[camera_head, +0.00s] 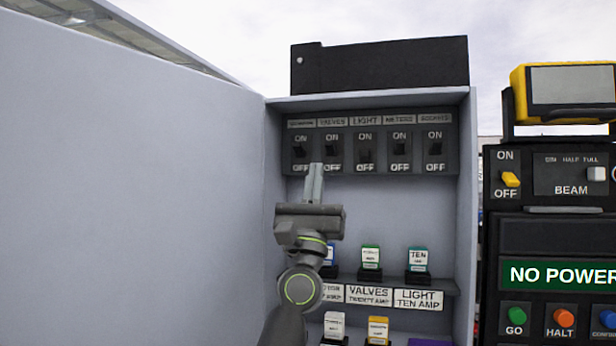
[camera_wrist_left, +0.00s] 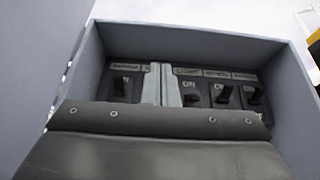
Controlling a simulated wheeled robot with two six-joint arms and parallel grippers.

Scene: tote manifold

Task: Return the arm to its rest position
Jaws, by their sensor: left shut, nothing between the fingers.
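My left gripper (camera_head: 314,180) is shut and empty, pointing upward in front of the open grey cabinet (camera_head: 466,200). In the head view its fingertips are just below the row of breaker switches (camera_head: 365,150), near the second switch, labelled VALVES. In the left wrist view the shut fingers (camera_wrist_left: 161,84) overlap the switch panel (camera_wrist_left: 240,75) and hide part of it. I cannot tell whether the fingertips touch the panel. My right gripper is not in view.
The cabinet door (camera_head: 130,180) stands open at left. Labelled fuses (camera_head: 370,262) sit on a shelf (camera_head: 445,286) below the switches, partly behind my arm. At right, a black control panel (camera_head: 540,235) shows NO POWER, with a yellow-framed screen (camera_head: 568,85) above.

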